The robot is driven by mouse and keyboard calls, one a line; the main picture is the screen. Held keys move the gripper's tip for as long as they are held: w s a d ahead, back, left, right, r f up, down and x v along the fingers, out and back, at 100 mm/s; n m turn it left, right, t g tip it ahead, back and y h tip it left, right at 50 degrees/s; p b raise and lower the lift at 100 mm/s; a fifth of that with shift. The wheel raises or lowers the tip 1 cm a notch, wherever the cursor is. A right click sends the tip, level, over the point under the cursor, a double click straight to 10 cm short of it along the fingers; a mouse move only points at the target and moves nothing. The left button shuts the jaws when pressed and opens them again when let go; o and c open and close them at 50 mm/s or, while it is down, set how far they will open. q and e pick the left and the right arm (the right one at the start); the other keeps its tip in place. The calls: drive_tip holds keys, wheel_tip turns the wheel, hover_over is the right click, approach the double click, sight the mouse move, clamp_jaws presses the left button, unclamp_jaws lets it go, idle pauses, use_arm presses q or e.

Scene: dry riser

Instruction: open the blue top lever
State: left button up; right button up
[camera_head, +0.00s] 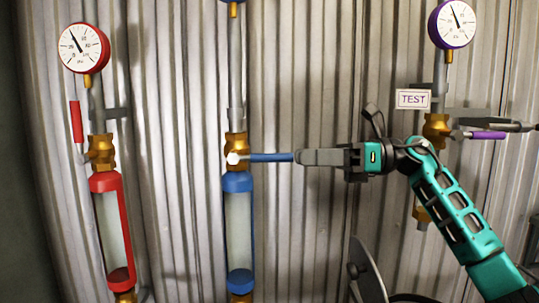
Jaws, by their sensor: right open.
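The blue top lever (270,158) sticks out level to the right from the brass valve (236,148) above the blue-capped sight tube (238,226). My right gripper (301,158) comes from the right with its fingers pointing left, in line with the lever, at the lever's free end. Its jaws are open, but the gap between them is hard to see from here. The fingertips overlap or nearly meet the lever's end; whether they touch it I cannot tell. My left gripper is not in view.
A red lever (76,121) stands upright by the red sight tube (112,230) at left. At right are a purple lever (487,135), lying level, a TEST sign (413,98) and a purple gauge (452,24). A corrugated wall (300,60) stands behind the pipes.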

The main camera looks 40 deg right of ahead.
sight(269, 158)
drive_tip(key=p+x, duration=0.1)
drive_tip(key=x, duration=0.7)
drive_tip(key=shift+d, duration=0.1)
drive_tip(key=shift+c, duration=0.2)
clamp_jaws()
